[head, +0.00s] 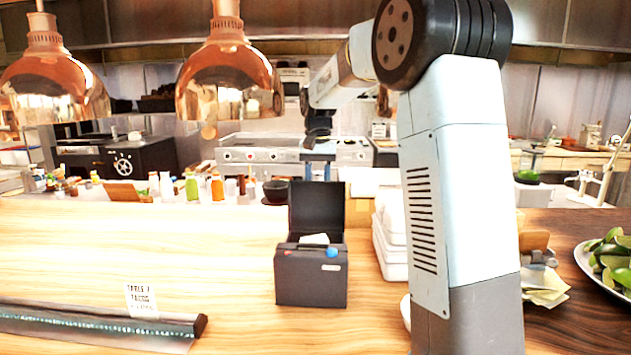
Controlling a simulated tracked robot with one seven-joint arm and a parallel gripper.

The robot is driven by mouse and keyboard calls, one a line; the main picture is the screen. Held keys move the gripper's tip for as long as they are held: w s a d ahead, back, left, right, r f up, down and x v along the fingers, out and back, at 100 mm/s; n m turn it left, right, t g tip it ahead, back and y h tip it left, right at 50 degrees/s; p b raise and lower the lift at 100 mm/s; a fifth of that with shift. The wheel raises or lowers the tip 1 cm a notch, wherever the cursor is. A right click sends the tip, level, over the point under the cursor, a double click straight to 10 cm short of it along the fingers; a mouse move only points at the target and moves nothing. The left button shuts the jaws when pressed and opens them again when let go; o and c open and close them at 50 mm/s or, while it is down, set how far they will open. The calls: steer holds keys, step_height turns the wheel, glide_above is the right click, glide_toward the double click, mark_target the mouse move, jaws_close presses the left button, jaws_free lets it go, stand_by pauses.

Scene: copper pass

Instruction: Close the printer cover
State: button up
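The printer (311,279) is a small dark box on the wooden counter, near the middle of the head view. Its cover (317,206) stands up, open, at the back of the box. A bit of white paper shows in the opening, and a blue spot and a red spot sit near the front top edge.
White stacked containers (389,245) stand just right of the printer, partly behind my arm. A ticket rail (100,322) with a paper ticket (141,300) lies front left. A plate of limes (608,262) is at far right. Copper lamps (228,80) hang above. The counter left of the printer is clear.

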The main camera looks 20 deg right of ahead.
jaws_close()
